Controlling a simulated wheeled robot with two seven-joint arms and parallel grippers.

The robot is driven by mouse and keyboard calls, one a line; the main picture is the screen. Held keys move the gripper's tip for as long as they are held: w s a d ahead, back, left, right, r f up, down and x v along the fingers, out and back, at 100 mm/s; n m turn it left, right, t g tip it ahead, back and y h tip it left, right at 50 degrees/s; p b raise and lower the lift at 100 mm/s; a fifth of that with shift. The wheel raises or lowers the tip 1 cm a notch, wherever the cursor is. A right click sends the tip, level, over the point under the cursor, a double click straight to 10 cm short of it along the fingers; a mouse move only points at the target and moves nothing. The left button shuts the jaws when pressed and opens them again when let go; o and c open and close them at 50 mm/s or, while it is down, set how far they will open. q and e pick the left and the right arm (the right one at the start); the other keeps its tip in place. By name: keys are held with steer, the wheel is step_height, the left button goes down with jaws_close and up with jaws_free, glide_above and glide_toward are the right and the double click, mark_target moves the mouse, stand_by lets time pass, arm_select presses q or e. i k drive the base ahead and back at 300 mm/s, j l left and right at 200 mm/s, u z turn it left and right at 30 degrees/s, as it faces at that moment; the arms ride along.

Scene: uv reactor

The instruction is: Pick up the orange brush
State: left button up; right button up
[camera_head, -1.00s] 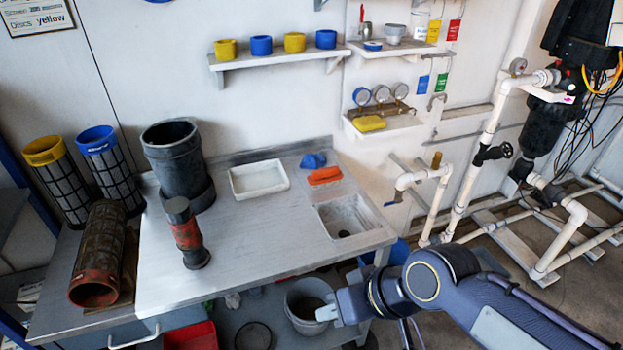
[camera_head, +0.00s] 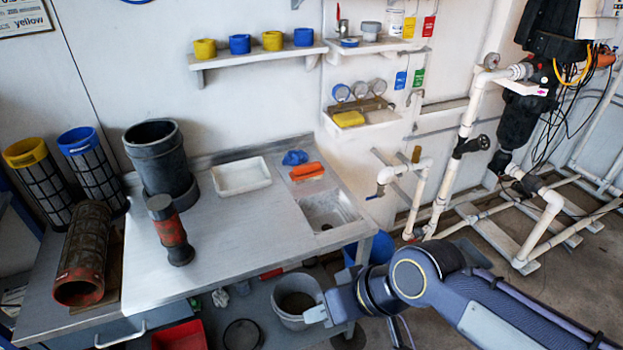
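The orange brush (camera_head: 306,172) lies on the metal workbench (camera_head: 228,232), just behind the small sink and in front of the wall. A blue cloth-like item (camera_head: 294,157) lies close behind it. My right gripper (camera_head: 316,314) is low in front of the bench, near a grey bucket on the lower shelf, well below and in front of the brush. Only a pale fingertip part of it shows, so its opening cannot be made out. Nothing is seen held in it. My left gripper is out of view.
A sink (camera_head: 328,211) is sunk into the bench's right end. A white tray (camera_head: 241,176) sits left of the brush. A grey bucket (camera_head: 297,299) is below. White pipes (camera_head: 455,160) stand at right.

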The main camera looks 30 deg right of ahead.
mark_target(306, 173)
steer(key=k+u, duration=0.25)
steer(key=u, duration=0.2)
steer(key=k+j+u, duration=0.15)
steer(key=k+u, duration=0.15)
steer(key=u, duration=0.2)
steer(key=l+u, duration=0.2)
steer(key=l, duration=0.25)
steer(key=l+u, duration=0.25)
steer(key=l, duration=0.15)
steer(key=k+l+u, duration=0.2)
steer(key=l, duration=0.2)
steer(key=k+l+u, duration=0.2)
steer(key=l, duration=0.2)
steer(key=l+u, duration=0.2)
steer(key=l, duration=0.2)
steer(key=k+l, duration=0.15)
steer(key=l, duration=0.2)
steer(key=k+l, duration=0.15)
steer(key=l, duration=0.2)
steer(key=k+l, duration=0.15)
steer(key=l, duration=0.2)
steer(key=k+l, duration=0.15)
steer(key=l, duration=0.25)
steer(key=k+l, duration=0.15)
steer(key=l, duration=0.2)
steer(key=k+l, duration=0.2)
steer(key=l, duration=0.15)
